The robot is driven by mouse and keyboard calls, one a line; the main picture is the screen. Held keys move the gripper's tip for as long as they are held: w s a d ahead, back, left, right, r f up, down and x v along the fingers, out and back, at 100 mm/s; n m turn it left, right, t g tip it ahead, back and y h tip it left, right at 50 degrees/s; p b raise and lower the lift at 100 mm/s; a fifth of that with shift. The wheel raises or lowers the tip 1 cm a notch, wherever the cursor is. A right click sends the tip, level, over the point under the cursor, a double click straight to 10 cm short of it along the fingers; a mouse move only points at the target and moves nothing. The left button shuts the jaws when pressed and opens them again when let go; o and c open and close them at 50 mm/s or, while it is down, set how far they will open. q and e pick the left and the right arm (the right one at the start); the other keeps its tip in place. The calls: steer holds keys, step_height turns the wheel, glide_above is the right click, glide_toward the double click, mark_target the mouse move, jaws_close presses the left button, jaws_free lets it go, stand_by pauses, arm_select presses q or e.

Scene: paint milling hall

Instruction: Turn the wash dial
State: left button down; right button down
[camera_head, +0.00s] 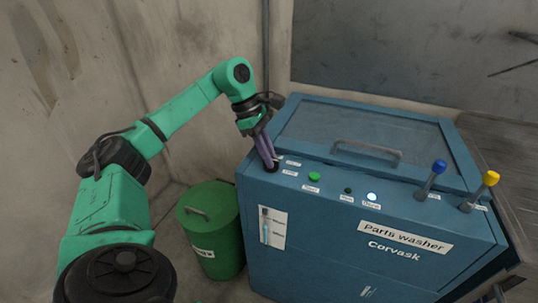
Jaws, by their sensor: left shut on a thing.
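The blue parts washer (330,240) stands in front of me, with a row of controls along its top front strip. My left gripper (268,160) reaches down to the left end of that strip. Its purple-grey fingers are shut on a dark control there, which I take to be the wash dial (271,169). The fingers cover most of it, so its pointer and setting are hidden. Small white labels, too small to read, sit beside it. My right gripper is not in view.
A green button (314,176), a small dark light, a lit white light (372,196), a blue-topped lever (432,178) and a yellow-topped lever (480,190) sit further right. The lid has a handle (367,150). A green drum (209,230) stands left of the washer.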

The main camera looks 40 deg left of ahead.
arm_select(q)
steer(key=n+t+y+b, duration=0.1)
steer(key=n, duration=0.3)
steer(key=shift+s, duration=0.1)
steer(key=shift+n+t+y, duration=0.3)
steer(key=shift+n+t, duration=0.2)
steer(key=shift+n, duration=0.4)
steer(key=n, duration=0.2)
steer(key=shift+d+r+n+t+y, duration=0.1)
steer(key=shift+d+n+t+y, duration=0.05)
steer(key=shift+n+t+y, duration=0.2)
steer(key=n+y, duration=0.1)
steer(key=n, duration=0.1)
steer(key=n+p, duration=0.1)
steer(key=n, duration=0.1)
steer(key=shift+d+r+n+t+y, duration=0.1)
steer(key=shift+r+n+t+y, duration=0.05)
steer(key=shift+n+t+y, duration=0.15)
steer(key=n+y+p, duration=0.1)
steer(key=n, duration=0.2)
steer(key=shift+d+p, duration=0.1)
steer(key=shift+p, duration=0.25)
steer(key=shift+n+y+p, duration=0.35)
steer(key=shift+n+y, duration=0.1)
steer(key=shift+n, duration=0.5)
